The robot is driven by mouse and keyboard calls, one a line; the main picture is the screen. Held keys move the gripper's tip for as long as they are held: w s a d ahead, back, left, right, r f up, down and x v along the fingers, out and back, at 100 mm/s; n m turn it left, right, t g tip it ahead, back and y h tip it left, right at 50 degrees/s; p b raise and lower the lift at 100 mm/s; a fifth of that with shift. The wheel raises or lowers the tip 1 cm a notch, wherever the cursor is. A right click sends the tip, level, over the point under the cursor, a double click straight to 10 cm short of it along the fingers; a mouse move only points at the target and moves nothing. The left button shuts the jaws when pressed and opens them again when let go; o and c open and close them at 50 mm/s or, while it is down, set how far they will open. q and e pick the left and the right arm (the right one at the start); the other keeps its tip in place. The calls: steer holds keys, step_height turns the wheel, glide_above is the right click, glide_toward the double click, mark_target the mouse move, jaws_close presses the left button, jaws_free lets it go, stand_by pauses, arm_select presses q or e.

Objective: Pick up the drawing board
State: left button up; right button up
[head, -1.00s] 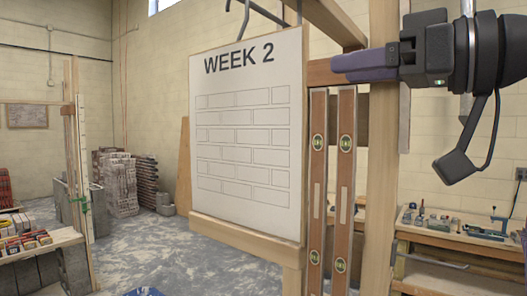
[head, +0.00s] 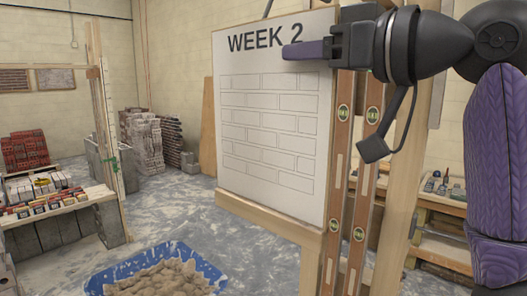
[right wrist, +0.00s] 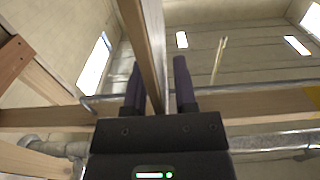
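The drawing board (head: 266,130) is a white panel headed "WEEK 2" with a brick pattern. It hangs upright in a wooden stand, its lower edge at a wooden ledge (head: 265,218). My right gripper (head: 300,50) is at its upper right edge, one finger across the front face; the other is hidden. In the right wrist view, the board's edge (right wrist: 150,40) runs between the two fingers of the gripper (right wrist: 158,68), which are apart, with a gap at the right finger. My left gripper is not in view.
Two spirit levels (head: 336,180) hang on the stand just right of the board. A blue tub (head: 108,278) of mortar sits on the floor in front. A bench (head: 440,255) with tools stands at right. Brick stacks (head: 150,140) stand at the back left.

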jaws_close()
stand_by(1.2)
